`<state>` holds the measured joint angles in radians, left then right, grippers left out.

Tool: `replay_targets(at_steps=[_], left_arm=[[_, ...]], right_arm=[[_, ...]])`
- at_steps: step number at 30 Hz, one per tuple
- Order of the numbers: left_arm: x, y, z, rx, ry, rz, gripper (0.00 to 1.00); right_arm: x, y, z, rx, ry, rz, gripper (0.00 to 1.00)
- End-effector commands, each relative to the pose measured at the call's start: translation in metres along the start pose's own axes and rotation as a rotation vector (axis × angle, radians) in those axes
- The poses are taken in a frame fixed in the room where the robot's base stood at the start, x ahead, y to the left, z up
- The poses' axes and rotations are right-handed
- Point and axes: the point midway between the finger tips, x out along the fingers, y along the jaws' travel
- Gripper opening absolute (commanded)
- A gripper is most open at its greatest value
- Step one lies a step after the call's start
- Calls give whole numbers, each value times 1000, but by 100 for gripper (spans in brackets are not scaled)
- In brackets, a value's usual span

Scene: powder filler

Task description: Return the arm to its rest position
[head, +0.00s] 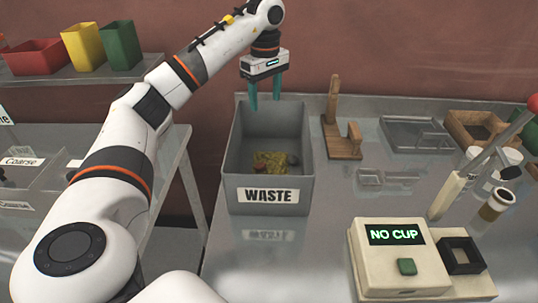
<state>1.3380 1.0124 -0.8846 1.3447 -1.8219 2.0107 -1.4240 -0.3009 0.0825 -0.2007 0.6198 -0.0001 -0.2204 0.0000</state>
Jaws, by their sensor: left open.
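My left arm (110,175) reaches in from the left and up over the table. Its gripper (265,103) points down above the back of the grey waste bin (230,150). The two teal fingers are apart with nothing between them. The bin is labelled WASTE and holds a yellowish lump and a brownish piece at its bottom. My right gripper is not in view.
A filler machine (400,262) reading NO CUP stands at the front right. A wooden stand (340,140), clear trays (415,135) and jars (497,203) are behind it. Coloured bins (85,45) sit on a shelf at the upper left. A bin labelled Coarse (28,178) is at the left.

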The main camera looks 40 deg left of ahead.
Motion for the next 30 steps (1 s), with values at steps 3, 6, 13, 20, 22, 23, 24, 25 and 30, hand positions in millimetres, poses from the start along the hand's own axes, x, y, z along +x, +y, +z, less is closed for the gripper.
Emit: replay_targets(at_steps=[3,6,13,20,22,23,24,25,30], left_arm=[[-21,0,0,0,-1,-1,61],[-28,0,0,0,0,0,61],[-30,0,0,0,0,2,61],[-29,0,0,0,0,1,61],[-29,0,0,0,0,1,61],[-30,0,0,0,0,1,61],[-32,0,0,0,0,1,61],[-34,0,0,0,0,1,61],[-65,0,0,0,0,1,61]], right_arm=[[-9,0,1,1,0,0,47],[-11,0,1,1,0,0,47],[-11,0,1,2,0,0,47],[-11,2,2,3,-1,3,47],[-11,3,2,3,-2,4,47],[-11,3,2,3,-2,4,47],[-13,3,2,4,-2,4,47],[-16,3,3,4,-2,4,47],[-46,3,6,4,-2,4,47]])
